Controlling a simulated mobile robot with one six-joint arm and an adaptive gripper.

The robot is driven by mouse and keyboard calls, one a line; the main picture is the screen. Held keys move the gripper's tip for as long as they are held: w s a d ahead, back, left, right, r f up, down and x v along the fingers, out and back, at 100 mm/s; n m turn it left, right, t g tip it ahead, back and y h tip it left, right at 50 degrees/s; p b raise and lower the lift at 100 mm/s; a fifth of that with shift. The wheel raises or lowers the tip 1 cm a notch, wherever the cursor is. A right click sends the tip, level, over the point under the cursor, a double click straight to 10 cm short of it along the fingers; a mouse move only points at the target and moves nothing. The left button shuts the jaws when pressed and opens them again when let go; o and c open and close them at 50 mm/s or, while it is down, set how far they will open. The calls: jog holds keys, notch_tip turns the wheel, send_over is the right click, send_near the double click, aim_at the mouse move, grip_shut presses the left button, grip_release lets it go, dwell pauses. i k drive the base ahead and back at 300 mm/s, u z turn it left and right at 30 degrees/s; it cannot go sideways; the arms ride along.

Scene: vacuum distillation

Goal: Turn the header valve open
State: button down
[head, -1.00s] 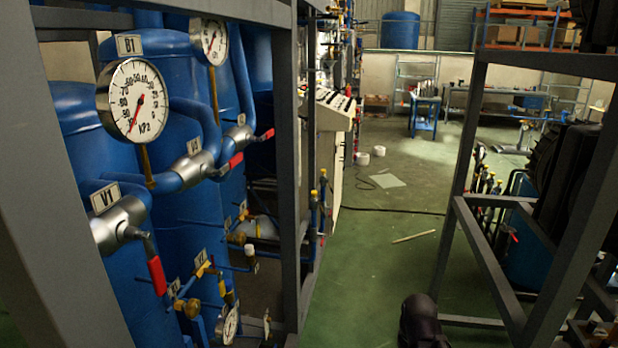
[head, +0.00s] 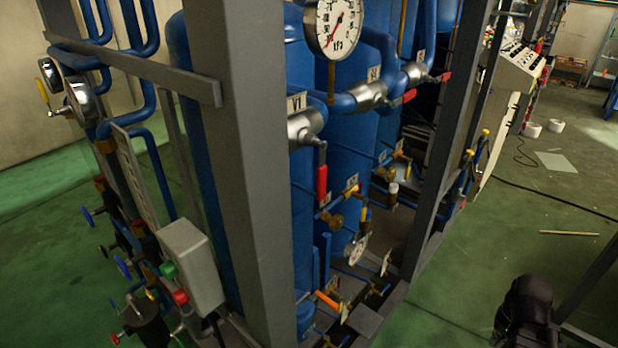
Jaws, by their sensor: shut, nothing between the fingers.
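Several valves with red lever handles sit on the blue vessels. The nearest, tagged V1 (head: 305,124), has a silver body, and its red lever (head: 321,180) hangs down. Another silver valve (head: 368,95) behind it has a red lever (head: 403,98) pointing right, and a third (head: 415,74) stands further back. I cannot tell which one is the header valve. My gripper (head: 529,287) is the dark shape at the bottom right, shut and empty, well away from the valves. Its fingertips are not clear.
A thick grey frame post (head: 240,150) stands in front of the vessels. A grey box with green and red buttons (head: 190,262) and pipework are on the left. A pressure gauge (head: 333,24) is above V1.

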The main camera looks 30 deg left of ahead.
aim_at(322, 170)
jog(key=u, duration=1.4)
jog(key=k, duration=0.95)
jog(key=i, duration=0.75)
